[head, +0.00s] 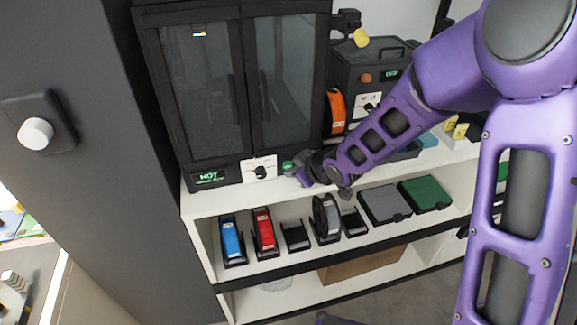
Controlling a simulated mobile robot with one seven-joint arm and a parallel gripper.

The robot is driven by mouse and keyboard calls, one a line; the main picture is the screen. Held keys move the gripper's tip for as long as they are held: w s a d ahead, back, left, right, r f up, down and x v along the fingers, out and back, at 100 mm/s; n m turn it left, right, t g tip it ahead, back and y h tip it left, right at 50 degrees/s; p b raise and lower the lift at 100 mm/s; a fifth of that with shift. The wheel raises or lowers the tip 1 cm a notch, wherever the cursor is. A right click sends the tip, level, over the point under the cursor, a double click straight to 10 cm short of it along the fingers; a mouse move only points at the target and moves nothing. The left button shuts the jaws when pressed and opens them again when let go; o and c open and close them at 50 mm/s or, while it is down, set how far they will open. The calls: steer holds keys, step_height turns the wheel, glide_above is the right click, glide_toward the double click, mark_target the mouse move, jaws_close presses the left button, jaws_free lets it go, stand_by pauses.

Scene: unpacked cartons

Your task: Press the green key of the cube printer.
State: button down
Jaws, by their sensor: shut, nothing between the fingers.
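The cube printer, which I take to be the large black-framed enclosure (242,85) with two dark glass doors, stands on the white shelf at the back. Its lower front has a small display with green lettering (209,177) and a white panel with a black knob (260,171). A green key (288,165) shows right of that panel, partly hidden by my gripper. My gripper (293,172) is shut and empty, reaching in from the right with its tips close to the green key. I cannot tell whether they touch it.
A second dark machine (368,80) with an orange spool (337,110) stands right of the enclosure. The shelf below holds a blue spool (232,240), a red spool (264,230), a grey case (384,204) and a green case (425,193). A dark wall panel with a white knob (36,133) is at left.

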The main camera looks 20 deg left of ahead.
steer(key=shift+w+a, duration=0.25)
steer(key=shift+w, duration=0.2)
stand_by(0.6)
steer(key=shift+s+d, duration=0.1)
steer(key=shift+s, duration=0.05)
steer(key=shift+s+d, duration=0.4)
steer(key=shift+s, duration=0.25)
steer(key=shift+s+d+b, duration=0.1)
steer(key=shift+s+d, duration=0.35)
steer(key=shift+s, duration=0.25)
steer(key=shift+s+d+b, duration=0.1)
steer(key=shift+s+d, duration=0.3)
steer(key=shift+s, duration=0.35)
steer(key=shift+s+d+b, duration=0.1)
steer(key=shift+s+d, duration=0.35)
steer(key=shift+s, duration=0.25)
steer(key=shift+w, duration=0.1)
